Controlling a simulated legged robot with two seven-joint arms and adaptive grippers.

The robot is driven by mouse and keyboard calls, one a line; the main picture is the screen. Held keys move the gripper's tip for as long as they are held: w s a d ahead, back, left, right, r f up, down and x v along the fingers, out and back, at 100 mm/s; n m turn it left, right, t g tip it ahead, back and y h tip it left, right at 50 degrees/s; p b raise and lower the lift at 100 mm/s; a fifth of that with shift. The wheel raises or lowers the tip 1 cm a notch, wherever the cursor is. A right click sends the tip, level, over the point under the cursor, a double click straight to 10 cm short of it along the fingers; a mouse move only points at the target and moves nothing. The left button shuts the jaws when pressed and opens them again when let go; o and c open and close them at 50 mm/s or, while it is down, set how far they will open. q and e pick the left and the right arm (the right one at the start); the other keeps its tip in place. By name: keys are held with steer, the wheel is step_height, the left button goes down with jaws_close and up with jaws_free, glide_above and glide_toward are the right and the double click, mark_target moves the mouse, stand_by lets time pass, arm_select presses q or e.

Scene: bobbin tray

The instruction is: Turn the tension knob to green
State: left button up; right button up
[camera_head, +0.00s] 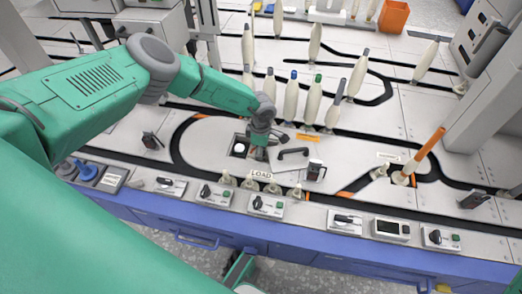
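Several control boxes with black rotary knobs line the front edge of the table: one at the left (170,186), two near the middle (214,194) (266,205), one right of the middle (344,222) and one at the far right (440,239). Their labels are too small to read, so I cannot tell which is the tension knob or where its green mark is. My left gripper (258,152) points down over the table behind the LOAD sign, beside a dark square recess. Its fingers are too small and hidden to show whether they are open.
Cream bobbins (291,98) stand in a row behind the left gripper. A black handle (293,152) and a dark upright device (315,170) stand to its right. An orange rod (431,152) leans at the right. Small cream pegs (274,188) stand behind the middle boxes.

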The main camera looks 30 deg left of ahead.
arm_select(q)
steer(key=shift+n, duration=0.3)
steer(key=shift+w+a+n, duration=0.1)
steer(key=shift+n, duration=2.7)
steer(key=o, duration=1.1)
steer(key=shift+o, duration=0.2)
step_height(320, 180, up, 12)
